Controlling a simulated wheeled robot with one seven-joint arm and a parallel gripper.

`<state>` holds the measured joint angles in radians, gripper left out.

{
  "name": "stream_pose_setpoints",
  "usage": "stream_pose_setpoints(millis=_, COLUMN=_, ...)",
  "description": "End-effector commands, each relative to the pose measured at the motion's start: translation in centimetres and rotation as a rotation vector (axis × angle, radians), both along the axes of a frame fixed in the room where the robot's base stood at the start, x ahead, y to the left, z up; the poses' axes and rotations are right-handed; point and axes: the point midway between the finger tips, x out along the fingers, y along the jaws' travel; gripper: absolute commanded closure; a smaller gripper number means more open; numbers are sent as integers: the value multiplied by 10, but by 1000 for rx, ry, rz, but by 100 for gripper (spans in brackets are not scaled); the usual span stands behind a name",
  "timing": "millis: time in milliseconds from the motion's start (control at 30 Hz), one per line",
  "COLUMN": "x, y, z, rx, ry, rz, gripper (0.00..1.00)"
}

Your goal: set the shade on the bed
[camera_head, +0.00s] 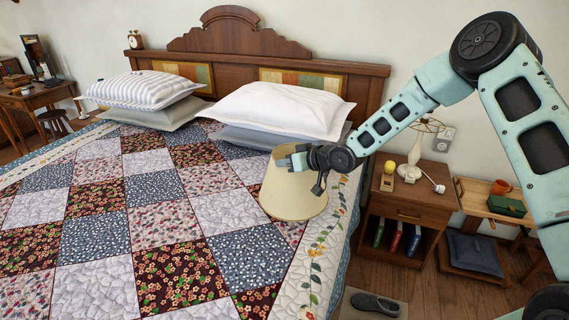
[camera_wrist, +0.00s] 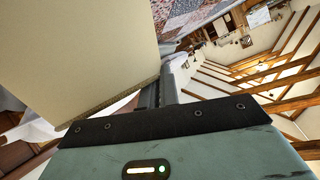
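The cream lampshade (camera_head: 287,200) is upright, wide end down, in front of the bed's right side in the head view. I cannot tell whether its lower rim touches the quilt. My gripper (camera_head: 293,160) is at its upper part, reaching in from the right. In the wrist view the shade (camera_wrist: 75,50) fills the upper left, and my gripper's fingers (camera_wrist: 158,95) are close together at its edge, apparently shut on it; the contact itself is hidden. The bed (camera_head: 150,230) has a patchwork quilt and a wooden headboard.
Right of the bed, a nightstand (camera_head: 407,208) carries a white lamp base (camera_head: 415,152) and small items. The quilt's middle and left are clear.

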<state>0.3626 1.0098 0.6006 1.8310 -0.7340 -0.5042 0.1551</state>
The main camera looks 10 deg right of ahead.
Motion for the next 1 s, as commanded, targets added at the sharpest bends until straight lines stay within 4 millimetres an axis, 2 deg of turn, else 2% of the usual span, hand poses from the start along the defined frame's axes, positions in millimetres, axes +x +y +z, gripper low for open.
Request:
stream_pose_setpoints(millis=300, x=0, y=0, z=-37, rx=0, ry=0, rz=0, gripper=100)
stream_pose_setpoints(millis=500, x=0, y=0, z=-54, rx=0, ry=0, rz=0, gripper=100)
stream_pose_setpoints(millis=1000, x=0, y=0, z=-58, rx=0, ry=0, rz=0, gripper=100)
